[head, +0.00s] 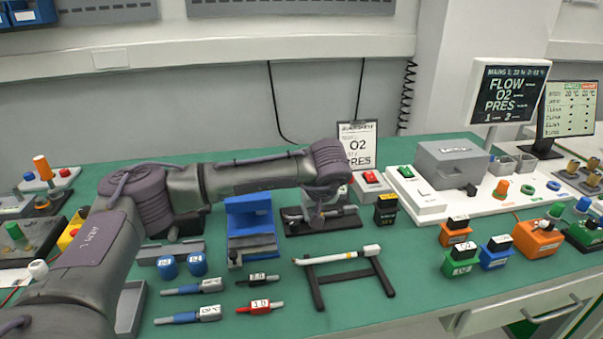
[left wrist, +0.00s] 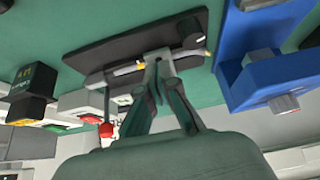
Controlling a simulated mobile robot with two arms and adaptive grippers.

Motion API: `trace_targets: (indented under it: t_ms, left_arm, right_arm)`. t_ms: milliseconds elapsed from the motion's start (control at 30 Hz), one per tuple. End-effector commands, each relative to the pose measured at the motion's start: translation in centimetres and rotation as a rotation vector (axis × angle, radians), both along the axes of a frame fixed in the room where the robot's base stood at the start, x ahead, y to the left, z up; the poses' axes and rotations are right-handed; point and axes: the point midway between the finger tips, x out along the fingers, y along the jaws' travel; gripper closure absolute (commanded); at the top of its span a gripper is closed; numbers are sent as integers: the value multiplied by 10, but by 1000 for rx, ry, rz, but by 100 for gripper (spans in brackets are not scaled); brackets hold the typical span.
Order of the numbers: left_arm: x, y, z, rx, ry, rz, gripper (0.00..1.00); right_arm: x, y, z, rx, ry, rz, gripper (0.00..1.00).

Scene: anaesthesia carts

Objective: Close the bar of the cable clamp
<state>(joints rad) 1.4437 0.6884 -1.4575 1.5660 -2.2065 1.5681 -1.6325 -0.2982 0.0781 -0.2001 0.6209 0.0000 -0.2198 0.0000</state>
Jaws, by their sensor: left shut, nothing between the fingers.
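The cable clamp (head: 349,222) appears to be the low device with a dark base plate behind the middle of the green bench. In the left wrist view its dark base (left wrist: 100,56) lies just beyond my fingers, with a thin light piece with yellow ends across it. My left gripper (head: 319,208) points down over the clamp, its fingers together and empty. In the left wrist view the fingertips (left wrist: 158,62) overlap the middle of the clamp; I cannot tell whether they touch it. The gripper hides much of the clamp, so the bar's angle is unclear. My right gripper is not in view.
A blue stand (head: 250,222) is close to the clamp's left. A black-and-yellow block (head: 386,210) and a red switch box (head: 371,184) are to its right. A black rack with a white rod (head: 342,258) stands in front.

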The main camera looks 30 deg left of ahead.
Motion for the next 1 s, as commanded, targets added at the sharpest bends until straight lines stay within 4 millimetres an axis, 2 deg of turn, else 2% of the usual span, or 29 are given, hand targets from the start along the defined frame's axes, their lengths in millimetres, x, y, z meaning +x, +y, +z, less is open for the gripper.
trace_targets:
  t_ms: [433, 867, 1000]
  left_arm:
    - [-2, 1, -1, 2, 9, 2, 100]
    - [-1, 0, 18, 1, 5, 1, 100]
    - [-1, -4, 37, 1, 4, 1, 100]
  right_arm:
    - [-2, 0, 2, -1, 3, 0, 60]
    - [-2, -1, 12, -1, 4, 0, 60]
    - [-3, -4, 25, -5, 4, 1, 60]
